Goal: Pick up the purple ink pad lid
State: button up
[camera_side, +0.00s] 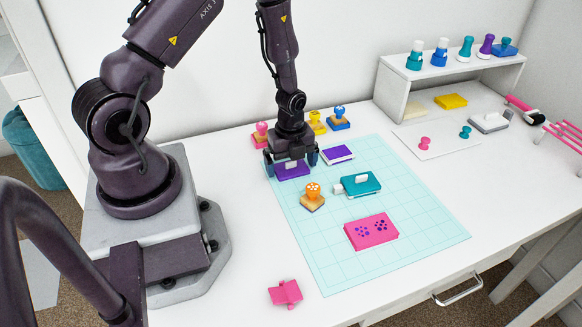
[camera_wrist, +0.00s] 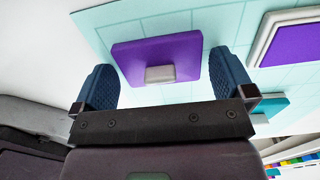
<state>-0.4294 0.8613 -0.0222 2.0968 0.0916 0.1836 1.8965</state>
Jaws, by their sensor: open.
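The purple ink pad lid (camera_wrist: 183,53) is a flat purple square with a small grey-white handle block (camera_wrist: 160,74) on it. In the side view the lid (camera_side: 293,174) lies at the far left of the teal mat, directly beneath my gripper (camera_side: 292,161). My gripper (camera_wrist: 166,88) is open, with one blue finger on either side of the lid's handle in the wrist view. I cannot tell whether the fingers touch the lid. The open purple ink pad (camera_side: 337,154), white-rimmed, lies just to the right and also shows in the wrist view (camera_wrist: 294,42).
Pink, yellow and blue stamps (camera_side: 316,122) stand behind my gripper. A white shelf (camera_side: 392,97) stands at the back right. The mat's right part is clear.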

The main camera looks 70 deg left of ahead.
jog(key=c, duration=0.7)
jog(key=shift+r, duration=0.1)
